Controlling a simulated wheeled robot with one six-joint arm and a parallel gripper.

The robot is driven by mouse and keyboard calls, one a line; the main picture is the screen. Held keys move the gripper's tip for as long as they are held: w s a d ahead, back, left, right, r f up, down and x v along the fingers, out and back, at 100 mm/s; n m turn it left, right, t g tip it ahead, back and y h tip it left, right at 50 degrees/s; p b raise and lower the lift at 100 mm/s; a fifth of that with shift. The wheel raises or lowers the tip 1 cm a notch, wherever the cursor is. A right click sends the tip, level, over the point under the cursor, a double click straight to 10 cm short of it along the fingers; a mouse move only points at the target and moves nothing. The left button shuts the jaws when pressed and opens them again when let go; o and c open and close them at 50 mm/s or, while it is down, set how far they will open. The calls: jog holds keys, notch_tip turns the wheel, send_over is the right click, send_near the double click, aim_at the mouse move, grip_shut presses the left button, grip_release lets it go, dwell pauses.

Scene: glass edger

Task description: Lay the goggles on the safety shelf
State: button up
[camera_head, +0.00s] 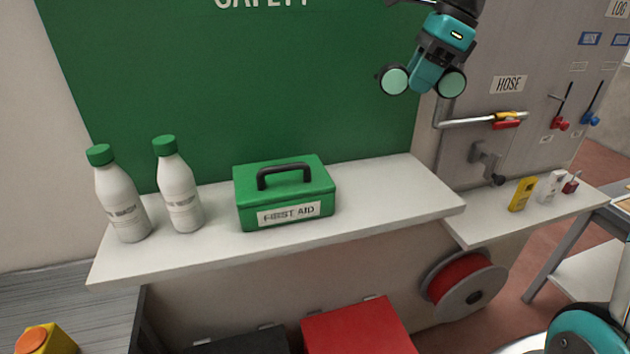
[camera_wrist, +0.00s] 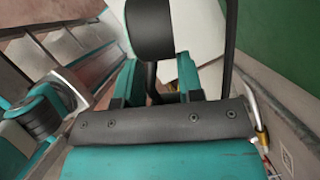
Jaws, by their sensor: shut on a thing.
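The goggles (camera_head: 394,81) have two round pale green lenses in dark rims. My gripper (camera_head: 424,82) is shut on them between the lenses, in the air at the upper right in the head view, above the right end of the shelf's level. In the wrist view a dark rim of the goggles (camera_wrist: 150,28) shows beyond my gripper's fingers (camera_wrist: 158,80); the grip itself is partly hidden. The white safety shelf (camera_head: 395,192) runs below the green SAFETY board (camera_head: 240,80). Its right part is bare.
Two white bottles with green caps (camera_head: 120,205) (camera_head: 179,196) stand on the shelf's left part. A green first aid box (camera_head: 285,192) stands near its middle. A hose pipe with a valve (camera_head: 507,119) and a lower ledge (camera_head: 490,227) with small items lie to the right.

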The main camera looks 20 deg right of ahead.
jog(key=b, duration=0.3)
send_over(390, 191)
jog(key=d, duration=0.1)
jog(key=f, duration=1.5)
jog(key=shift+s+d, duration=0.15)
jog(key=shift+s, duration=0.1)
jog(key=shift+f, duration=2.5)
jog(key=o, duration=1)
jog(key=shift+f, duration=0.15)
